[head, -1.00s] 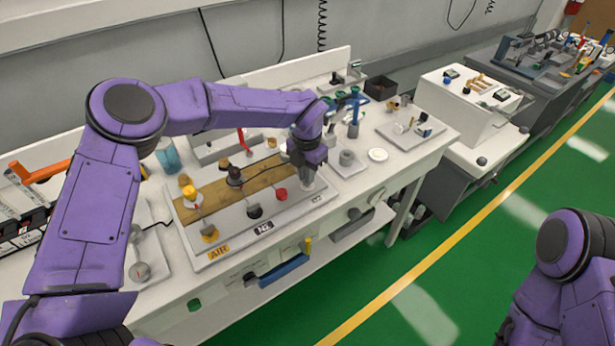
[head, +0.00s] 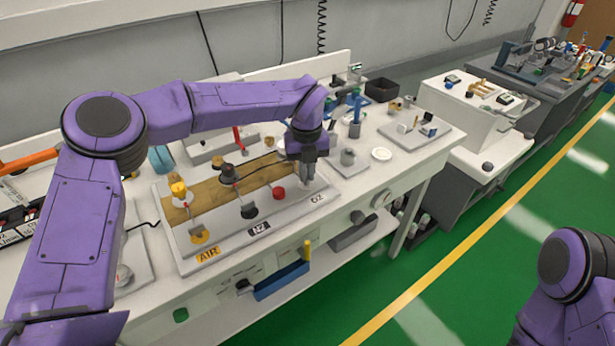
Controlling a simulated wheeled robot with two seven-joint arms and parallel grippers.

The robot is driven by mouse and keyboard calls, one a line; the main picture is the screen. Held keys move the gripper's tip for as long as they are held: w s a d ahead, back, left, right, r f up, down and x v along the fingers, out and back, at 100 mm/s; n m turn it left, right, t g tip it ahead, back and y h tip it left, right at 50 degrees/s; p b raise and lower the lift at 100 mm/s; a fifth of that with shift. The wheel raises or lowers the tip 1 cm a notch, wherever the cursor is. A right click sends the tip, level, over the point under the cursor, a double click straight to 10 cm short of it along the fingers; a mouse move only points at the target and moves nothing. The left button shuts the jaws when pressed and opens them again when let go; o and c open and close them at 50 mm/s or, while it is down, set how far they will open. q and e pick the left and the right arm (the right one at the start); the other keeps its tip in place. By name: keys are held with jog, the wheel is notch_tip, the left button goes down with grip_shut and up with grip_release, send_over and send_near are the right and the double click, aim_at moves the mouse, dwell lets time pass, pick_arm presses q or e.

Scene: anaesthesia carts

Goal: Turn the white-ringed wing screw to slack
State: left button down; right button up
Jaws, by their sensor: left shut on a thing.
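A grey-white panel (head: 225,246) on the bench carries a wooden strip (head: 206,190) and fittings in columns labelled AIR, N2 and O2. My left gripper (head: 308,178) points down at the panel's right end, behind the O2 label (head: 318,198). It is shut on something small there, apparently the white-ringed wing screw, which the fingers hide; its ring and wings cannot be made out. A yellow fitting (head: 179,189) and a dark knob (head: 228,172) stand farther left, and a red knob (head: 279,193) sits just left of the fingers. My right gripper is out of view.
Right of my left gripper are a grey cylinder (head: 348,157), a white disc (head: 381,154) and a small tray (head: 411,138) of parts. A blue handle (head: 282,281) hangs below the bench front. The green floor at right is open.

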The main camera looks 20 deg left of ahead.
pick_arm(q)
jog(key=shift+s+f+n+b, duration=0.1)
jog(key=shift+f+n+b, duration=0.15)
jog(key=shift+n+b, duration=0.6)
jog(key=shift+n, duration=0.25)
jog(key=c, duration=1.2)
grip_release()
jog(key=shift+r, duration=0.1)
notch_tip(320, 180, up, 10)
jog(key=shift+r, duration=0.25)
